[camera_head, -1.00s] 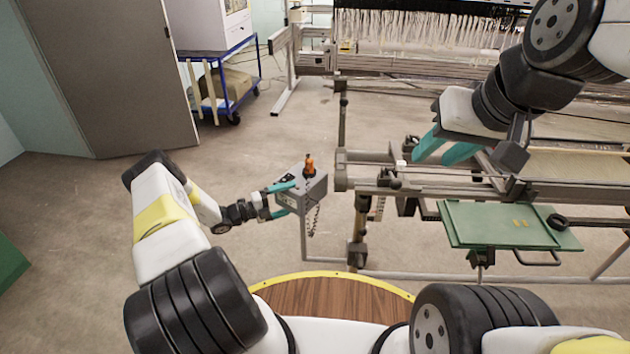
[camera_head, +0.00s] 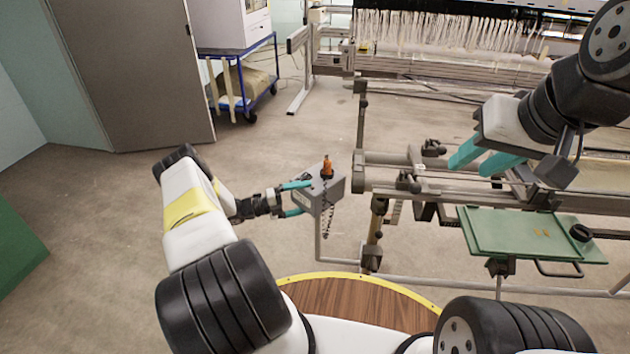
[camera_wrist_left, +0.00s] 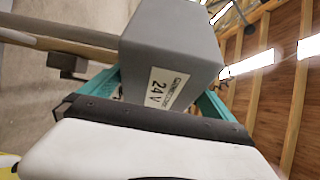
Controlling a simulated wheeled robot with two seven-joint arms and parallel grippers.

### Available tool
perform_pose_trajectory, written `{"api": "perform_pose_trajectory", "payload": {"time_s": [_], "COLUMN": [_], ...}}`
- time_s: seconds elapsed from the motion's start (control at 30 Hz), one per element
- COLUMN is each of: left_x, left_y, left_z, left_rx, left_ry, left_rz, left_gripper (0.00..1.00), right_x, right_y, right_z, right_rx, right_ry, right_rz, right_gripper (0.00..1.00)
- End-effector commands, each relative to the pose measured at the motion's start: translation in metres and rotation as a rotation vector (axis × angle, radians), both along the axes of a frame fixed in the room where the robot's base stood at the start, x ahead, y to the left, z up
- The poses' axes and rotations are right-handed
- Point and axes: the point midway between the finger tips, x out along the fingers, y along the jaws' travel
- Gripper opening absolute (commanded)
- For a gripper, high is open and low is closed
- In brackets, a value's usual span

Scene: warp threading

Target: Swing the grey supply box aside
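The grey supply box (camera_head: 334,190) stands on a thin post left of the loom's rail ends. An orange-topped knob is on its top and a dark coiled cord hangs from it. My left gripper (camera_head: 296,198) reaches it from the left, with teal fingers on two opposite sides, and looks shut on it. In the left wrist view the box (camera_wrist_left: 175,40) fills the space between the fingers (camera_wrist_left: 160,95), its "24 V" label facing my palm. My right gripper (camera_head: 484,161) is open and empty above the loom frame at right.
A green tray (camera_head: 500,230) is fixed to the loom frame (camera_head: 440,190) at right. A blue cart (camera_head: 240,80) stands at back left near a grey door (camera_head: 130,70). The floor left of the box (camera_head: 110,230) is mostly clear.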

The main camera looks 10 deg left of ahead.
Motion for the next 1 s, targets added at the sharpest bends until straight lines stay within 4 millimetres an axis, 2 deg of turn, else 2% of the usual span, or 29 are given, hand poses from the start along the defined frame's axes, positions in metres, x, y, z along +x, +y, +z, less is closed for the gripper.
{"api": "perform_pose_trajectory", "payload": {"time_s": [0.27,0.7,1.0], "left_x": [-0.001,-0.034,-0.039], "left_y": [0.003,0.061,0.068], "left_z": [0.001,0.000,0.000], "left_rx": [-0.002,0.000,-0.001], "left_ry": [-0.001,0.000,0.000], "left_rz": [0.000,0.002,0.000], "left_gripper": [1.00,1.00,1.00], "right_x": [0.000,0.000,0.000], "right_y": [0.000,0.000,0.000], "right_z": [0.000,0.000,0.000], "right_rx": [0.000,0.000,0.000], "right_ry": [0.000,0.000,0.000], "right_rz": [0.000,0.000,0.000], "right_gripper": [0.36,0.36,0.36]}}
